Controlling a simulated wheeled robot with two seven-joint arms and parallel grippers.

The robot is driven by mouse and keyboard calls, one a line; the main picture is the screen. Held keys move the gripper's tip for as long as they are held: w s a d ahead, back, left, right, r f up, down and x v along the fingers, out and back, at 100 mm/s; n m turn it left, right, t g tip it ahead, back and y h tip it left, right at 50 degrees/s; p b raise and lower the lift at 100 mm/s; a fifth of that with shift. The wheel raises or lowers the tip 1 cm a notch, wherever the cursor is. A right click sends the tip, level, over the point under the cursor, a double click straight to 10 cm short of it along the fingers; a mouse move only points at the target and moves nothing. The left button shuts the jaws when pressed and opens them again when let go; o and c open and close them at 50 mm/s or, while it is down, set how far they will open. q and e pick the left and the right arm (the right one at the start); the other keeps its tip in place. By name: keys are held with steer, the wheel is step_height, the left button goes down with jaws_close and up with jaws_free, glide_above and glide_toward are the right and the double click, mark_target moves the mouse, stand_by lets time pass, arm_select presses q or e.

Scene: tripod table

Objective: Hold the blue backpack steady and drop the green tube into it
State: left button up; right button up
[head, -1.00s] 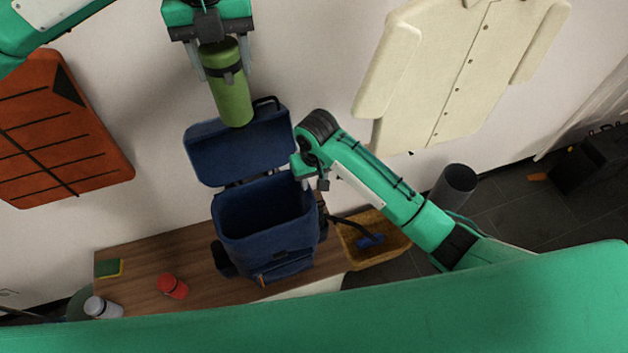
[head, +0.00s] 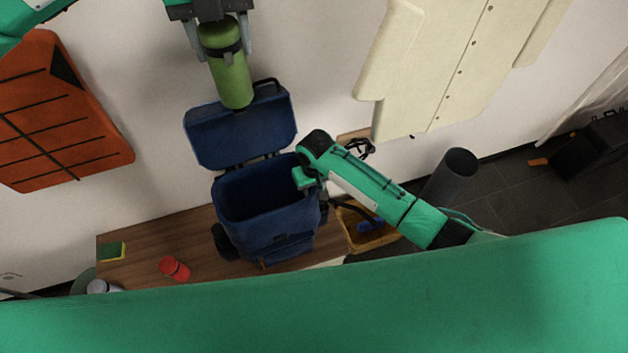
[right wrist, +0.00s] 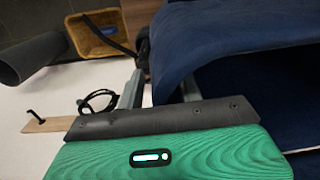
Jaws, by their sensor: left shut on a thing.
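The blue backpack (head: 281,235) stands upright on the wooden table with its lid (head: 241,137) folded back and its dark opening facing up. My left gripper (head: 226,50) is shut on the green tube (head: 234,82), which has a black band. The tube hangs in front of the lid in the picture, up and left of the opening. My right gripper (head: 307,184) is at the backpack's right rim. In the right wrist view its fingers (right wrist: 162,88) straddle the blue wall (right wrist: 172,55); whether they press on it is unclear.
On the table (head: 150,245) are a red jar (head: 174,269), a yellow-green sponge (head: 111,251) and a partly hidden white bottle (head: 98,287). A yellow bin (head: 362,241) is right of the backpack. An orange panel (head: 60,115) and cream shirt shape (head: 455,75) are at the wall.

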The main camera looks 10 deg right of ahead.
steer(key=shift+f, duration=0.1)
jaws_close()
stand_by(1.4)
